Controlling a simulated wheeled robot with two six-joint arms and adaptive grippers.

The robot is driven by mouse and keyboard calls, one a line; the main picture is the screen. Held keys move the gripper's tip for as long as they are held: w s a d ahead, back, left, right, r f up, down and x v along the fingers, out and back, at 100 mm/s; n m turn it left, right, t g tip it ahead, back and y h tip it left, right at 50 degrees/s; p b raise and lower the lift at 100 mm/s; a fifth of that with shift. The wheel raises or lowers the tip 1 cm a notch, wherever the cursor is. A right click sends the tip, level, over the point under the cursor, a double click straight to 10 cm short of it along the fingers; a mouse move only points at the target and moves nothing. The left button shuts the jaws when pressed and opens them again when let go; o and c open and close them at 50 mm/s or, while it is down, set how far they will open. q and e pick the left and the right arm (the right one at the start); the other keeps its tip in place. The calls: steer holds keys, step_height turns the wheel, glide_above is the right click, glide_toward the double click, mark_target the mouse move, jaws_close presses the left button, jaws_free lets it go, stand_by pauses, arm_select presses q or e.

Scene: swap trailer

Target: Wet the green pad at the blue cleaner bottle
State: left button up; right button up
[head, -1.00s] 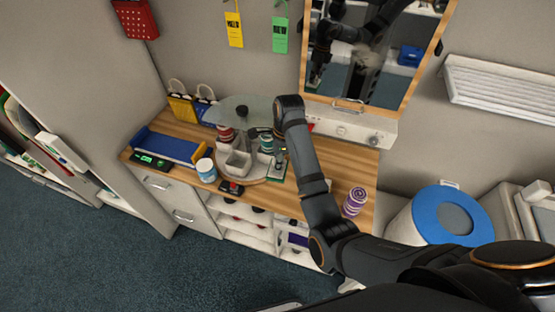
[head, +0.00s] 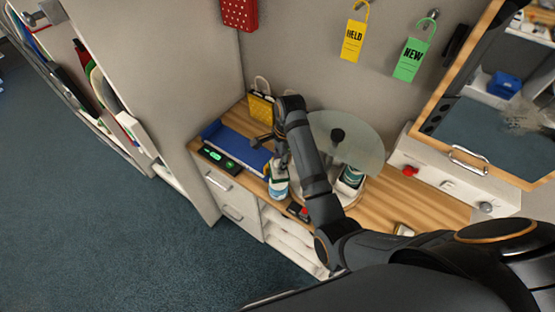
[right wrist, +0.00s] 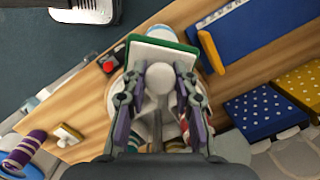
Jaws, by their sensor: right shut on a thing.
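My right gripper (right wrist: 160,75) is shut on the rounded white handle of the green pad (right wrist: 163,48), a white block with a green edge. In the head view my right gripper (head: 282,158) is above the left part of the wooden bench. A white container with a blue-green band (head: 279,189), which seems to be the cleaner bottle, stands right below it. The pad is over or very near its top; I cannot tell whether they touch. My left gripper is not in view.
A blue tray (head: 235,140) and a black device with a green display (head: 221,160) lie left of the container. A turntable with a clear round top (head: 362,140) stands to the right. A small red-buttoned box (head: 299,211) sits at the front edge.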

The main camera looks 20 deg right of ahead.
steer(key=shift+f, duration=0.65)
step_height(320, 180, down, 4)
steer(key=shift+w+r+b, duration=0.1)
steer(key=shift+r+b, duration=0.05)
steer(key=shift+b, duration=1)
steer(key=shift+f+b, duration=0.45)
steer(key=shift+b, duration=0.15)
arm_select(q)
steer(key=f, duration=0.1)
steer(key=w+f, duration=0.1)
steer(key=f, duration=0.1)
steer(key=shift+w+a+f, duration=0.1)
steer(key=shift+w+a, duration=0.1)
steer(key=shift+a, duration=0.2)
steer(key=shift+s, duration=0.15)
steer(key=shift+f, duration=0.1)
arm_select(e)
steer(key=shift+f, duration=0.45)
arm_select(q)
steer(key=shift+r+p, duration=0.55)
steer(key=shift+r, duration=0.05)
arm_select(e)
steer(key=shift+f, duration=0.1)
